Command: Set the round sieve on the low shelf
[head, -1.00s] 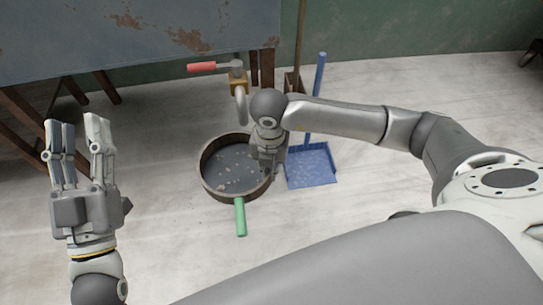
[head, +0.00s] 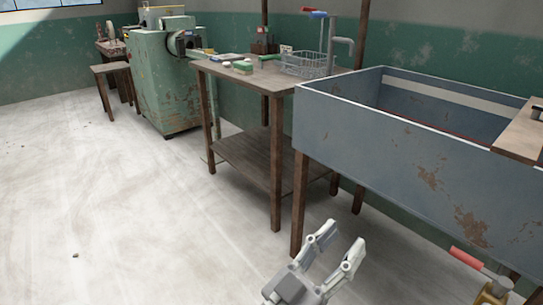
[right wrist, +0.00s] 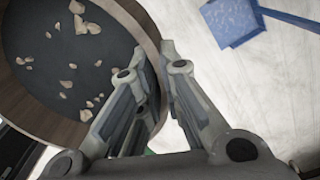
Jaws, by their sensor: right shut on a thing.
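The round sieve (right wrist: 60,130) has a brown rim and a dark mesh with several pale clay scraps on it; it fills the left of the right wrist view, partly cut off. My right gripper (right wrist: 163,62) is shut on its rim. The low shelf (head: 240,158) is the bare brown board under the wooden table at the middle of the head view. My left gripper (head: 343,238) is open and empty at the bottom of the head view, in front of the sink's legs. The sieve and right gripper are outside the head view.
The wooden table (head: 225,72) carries brushes and a wire basket (head: 305,63). A grey-blue sink (head: 390,150) stands right of it on wooden legs. A green machine (head: 163,85) stands left. The pale floor (head: 110,210) is largely clear. A blue dustpan (right wrist: 232,22) lies near the sieve.

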